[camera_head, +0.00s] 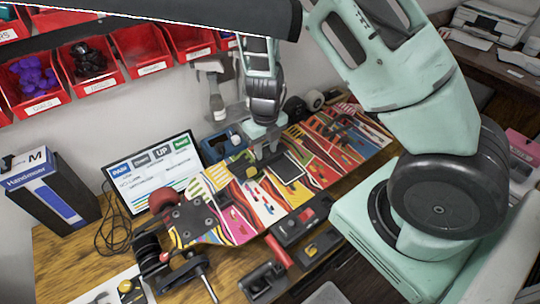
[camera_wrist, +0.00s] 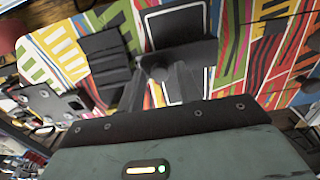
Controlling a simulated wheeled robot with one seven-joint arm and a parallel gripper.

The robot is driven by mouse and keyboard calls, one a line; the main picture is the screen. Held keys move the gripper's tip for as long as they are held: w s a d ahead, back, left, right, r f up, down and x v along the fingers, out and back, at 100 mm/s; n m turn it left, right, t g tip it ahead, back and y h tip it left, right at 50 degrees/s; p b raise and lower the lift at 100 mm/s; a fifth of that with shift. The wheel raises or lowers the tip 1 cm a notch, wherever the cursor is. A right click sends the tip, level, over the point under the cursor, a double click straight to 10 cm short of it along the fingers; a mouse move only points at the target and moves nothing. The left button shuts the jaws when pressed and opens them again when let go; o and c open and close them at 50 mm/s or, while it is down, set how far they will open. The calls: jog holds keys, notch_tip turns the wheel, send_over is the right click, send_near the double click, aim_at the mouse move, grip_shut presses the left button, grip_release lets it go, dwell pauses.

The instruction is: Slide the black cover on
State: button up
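The board (camera_head: 232,226) lies on the wooden bench, with a bright striped pattern and a white-edged dark rectangular recess (camera_head: 291,166). My gripper (camera_head: 262,155) points down over the board beside this recess. In the wrist view, the fingertips (camera_wrist: 161,80) close in on a small dark rounded knob. The knob seems to belong to the black cover (camera_wrist: 188,51), a dark plate lying across part of the white-edged recess (camera_wrist: 183,83). The contact is dark and hard to make out. A dark ribbed block (camera_wrist: 106,58) sits in the board to the left in the wrist view.
A monitor (camera_head: 155,172) and a blue-black box (camera_head: 50,190) stand at the back left. Red bins (camera_head: 88,60) hang on the wall. A red-handled tool (camera_head: 278,251) and black parts lie along the front edge. Wheels (camera_head: 313,100) show at the board's far end.

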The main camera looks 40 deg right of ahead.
jog(key=c, duration=0.7)
